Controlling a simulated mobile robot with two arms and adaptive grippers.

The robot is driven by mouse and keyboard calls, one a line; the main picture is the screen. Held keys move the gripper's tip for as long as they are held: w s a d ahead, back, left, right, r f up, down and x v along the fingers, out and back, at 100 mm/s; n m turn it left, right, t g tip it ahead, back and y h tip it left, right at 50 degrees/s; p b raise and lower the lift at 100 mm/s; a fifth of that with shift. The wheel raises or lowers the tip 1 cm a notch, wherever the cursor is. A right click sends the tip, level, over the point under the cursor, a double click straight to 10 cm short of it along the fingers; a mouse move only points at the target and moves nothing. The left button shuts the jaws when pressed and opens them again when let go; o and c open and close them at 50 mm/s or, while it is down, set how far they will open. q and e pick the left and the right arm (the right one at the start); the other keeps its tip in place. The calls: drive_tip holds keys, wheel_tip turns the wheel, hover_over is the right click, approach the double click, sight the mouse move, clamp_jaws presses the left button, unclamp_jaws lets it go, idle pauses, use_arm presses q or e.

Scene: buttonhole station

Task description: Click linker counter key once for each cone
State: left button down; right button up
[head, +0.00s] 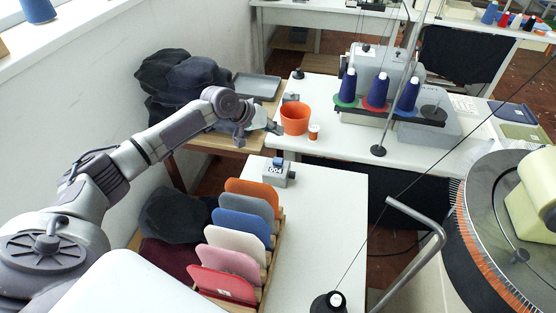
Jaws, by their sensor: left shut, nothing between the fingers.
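The counter (278,174), a small grey box with a white face reading about "004", stands on the near white table. A small blue part, perhaps its key, shows on top. My left gripper (273,127) is shut and empty, beyond and above the counter, beside the orange pot; it is apart from the counter. Three dark blue cones stand on the machine's rack: one on a green disc (348,86), one on a red disc (376,91), one on a blue disc (408,95). My right gripper is not in view.
An orange pot (295,118) and small orange cup (314,132) stand on the far table. A rack of coloured panels (241,225) stands left of the near table's clear surface. The round linker dial (490,215) fills the right side. Thin poles and threads cross the middle.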

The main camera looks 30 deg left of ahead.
use_arm(q)
drive_tip(key=b, duration=0.8)
hover_over(276, 160)
wheel_tip(276, 160, down, 7)
drive_tip(key=shift+f, duration=0.1)
drive_tip(key=shift+f+p, duration=0.25)
drive_tip(key=shift+p, duration=0.05)
drive_tip(key=shift+f, duration=0.5)
drive_tip(key=shift+f, duration=0.2)
drive_tip(key=shift+f, duration=0.3)
